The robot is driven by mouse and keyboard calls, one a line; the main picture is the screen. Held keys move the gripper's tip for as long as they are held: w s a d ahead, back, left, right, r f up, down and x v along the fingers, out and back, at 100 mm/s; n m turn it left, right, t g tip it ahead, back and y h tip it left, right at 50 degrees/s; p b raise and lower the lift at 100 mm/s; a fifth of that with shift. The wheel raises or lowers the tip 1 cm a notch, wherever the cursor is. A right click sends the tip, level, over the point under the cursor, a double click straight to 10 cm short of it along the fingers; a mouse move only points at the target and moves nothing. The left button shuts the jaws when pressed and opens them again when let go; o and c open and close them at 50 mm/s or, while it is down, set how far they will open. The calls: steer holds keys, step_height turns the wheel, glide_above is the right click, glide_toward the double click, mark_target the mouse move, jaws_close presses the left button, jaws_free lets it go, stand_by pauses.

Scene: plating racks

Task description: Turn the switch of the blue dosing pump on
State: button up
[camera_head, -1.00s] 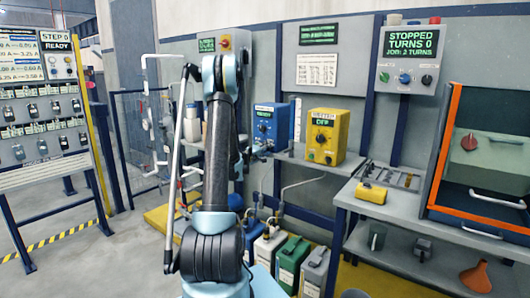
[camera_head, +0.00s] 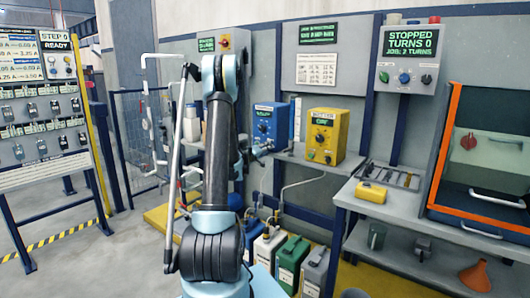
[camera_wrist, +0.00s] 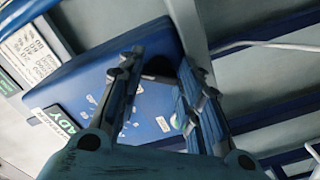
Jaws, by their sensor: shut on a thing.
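The blue dosing pump (camera_head: 265,115) stands on the shelf at the middle of the head view, with a small green display on its front. In the wrist view its blue body (camera_wrist: 85,75) is tilted and close, and part of its display label shows at the lower left. My gripper (camera_head: 265,146) is at the lower front of the pump. In the wrist view its two fingers (camera_wrist: 160,72) reach to the pump's face and are shut on a dark switch knob (camera_wrist: 160,66). The fingers partly hide the knob, so its pointing direction cannot be told.
A yellow pump (camera_head: 328,133) stands to the right on the same shelf. A yellow pendant box (camera_head: 371,192) lies on the bench further right. Several canisters (camera_head: 290,261) stand below the shelf. A grey control box (camera_head: 408,60) hangs on the wall at the upper right.

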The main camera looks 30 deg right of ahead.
steer(key=shift+w, duration=0.1)
steer(key=o, duration=1.1)
steer(key=shift+c, duration=0.2)
steer(key=v, duration=1.2)
steer(key=shift+f, duration=0.15)
